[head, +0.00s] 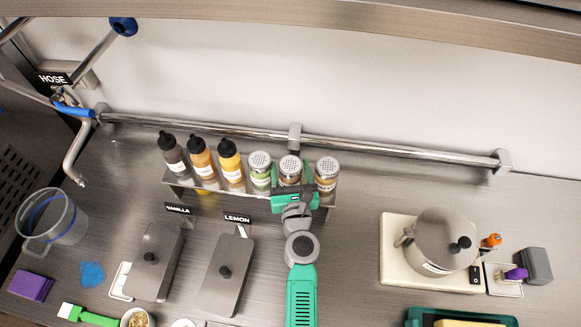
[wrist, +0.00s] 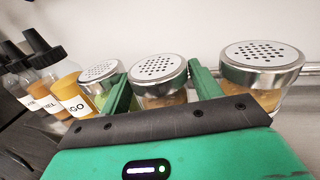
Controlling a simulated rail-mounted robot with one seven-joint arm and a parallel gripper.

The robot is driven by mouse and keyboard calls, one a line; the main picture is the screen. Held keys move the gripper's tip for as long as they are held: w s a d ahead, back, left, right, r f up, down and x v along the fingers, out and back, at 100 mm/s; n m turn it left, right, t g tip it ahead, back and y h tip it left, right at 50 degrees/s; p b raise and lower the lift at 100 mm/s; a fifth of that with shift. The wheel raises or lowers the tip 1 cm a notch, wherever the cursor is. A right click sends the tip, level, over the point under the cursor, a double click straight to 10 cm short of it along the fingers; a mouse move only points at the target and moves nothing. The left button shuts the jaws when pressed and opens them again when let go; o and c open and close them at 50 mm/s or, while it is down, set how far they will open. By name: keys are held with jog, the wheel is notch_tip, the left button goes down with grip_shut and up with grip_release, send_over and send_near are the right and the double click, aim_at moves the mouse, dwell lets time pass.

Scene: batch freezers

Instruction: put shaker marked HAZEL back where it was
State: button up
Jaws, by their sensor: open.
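Three shakers with perforated metal lids stand at the right end of a raised rack. The middle shaker (head: 290,167) is between the two green fingers of my gripper (head: 291,184). In the wrist view the middle shaker (wrist: 160,82) has an open finger on either side, and my gripper (wrist: 162,92) hides its lower part and label. The middle shaker appears upright in the row.
Three dark-capped squeeze bottles (head: 202,162) fill the rack's left part. A metal rail (head: 230,129) runs along the wall behind. Lidded tubs marked VANILLA (head: 155,262) and LEMON (head: 227,273) sit in front.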

jog(key=s+d+p, duration=0.1)
jog(key=s, duration=1)
jog(key=shift+s+d, duration=0.15)
jog(key=shift+s, duration=0.15)
jog(key=shift+f, duration=0.1)
